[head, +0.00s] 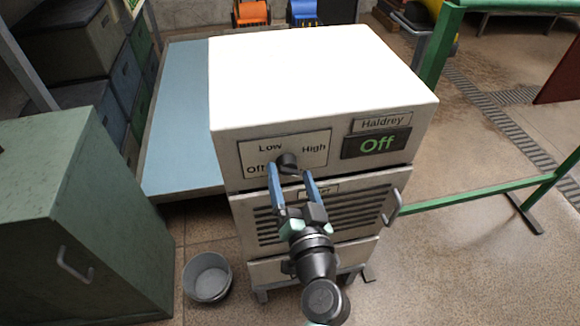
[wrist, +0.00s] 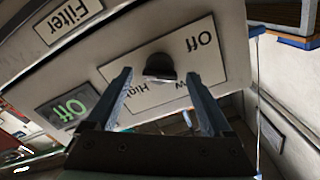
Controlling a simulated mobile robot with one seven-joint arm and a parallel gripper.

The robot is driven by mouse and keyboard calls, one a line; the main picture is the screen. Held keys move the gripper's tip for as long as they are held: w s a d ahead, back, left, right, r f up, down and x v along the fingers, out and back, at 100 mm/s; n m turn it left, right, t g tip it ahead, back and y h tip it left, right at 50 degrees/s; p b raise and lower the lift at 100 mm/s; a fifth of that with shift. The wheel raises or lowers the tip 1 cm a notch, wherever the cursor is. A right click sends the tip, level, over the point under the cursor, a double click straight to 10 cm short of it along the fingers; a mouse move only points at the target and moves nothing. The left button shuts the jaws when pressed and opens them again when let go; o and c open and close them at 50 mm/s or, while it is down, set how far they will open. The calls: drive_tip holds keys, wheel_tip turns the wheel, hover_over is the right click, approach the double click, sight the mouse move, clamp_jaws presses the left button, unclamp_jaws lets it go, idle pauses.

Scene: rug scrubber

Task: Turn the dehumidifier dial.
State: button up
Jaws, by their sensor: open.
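The dehumidifier (head: 320,85) is a pale cabinet with a bright white top. Its dark dial (head: 287,160) sits on a front plate (head: 255,147) marked Off, Low and High. The dial also shows in the wrist view (wrist: 160,67), between and just beyond the fingertips. A display (head: 376,144) beside the plate reads Off in green. My gripper (head: 290,174) is open in front of the dial, with one blue finger to each side. The wrist view shows both fingers (wrist: 158,78) apart with nothing held. I cannot tell whether either finger touches the dial.
A vent and a handle (head: 391,207) are below the dial. A grey bucket (head: 207,278) stands on the floor at left, near a green cabinet (head: 80,210). A blue-topped platform (head: 178,120) lies behind left. A green rail (head: 480,195) runs at right.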

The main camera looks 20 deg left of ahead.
drive_tip(key=shift+x, duration=0.9)
drive_tip(key=shift+c, duration=0.2)
clamp_jaws()
drive_tip(key=shift+m, duration=0.4)
drive_tip(key=m, duration=0.5)
drive_tip(key=m+p, duration=0.1)
drive_tip(key=m, duration=0.4)
drive_tip(key=shift+f+m, duration=0.1)
drive_tip(key=shift+m, duration=0.3)
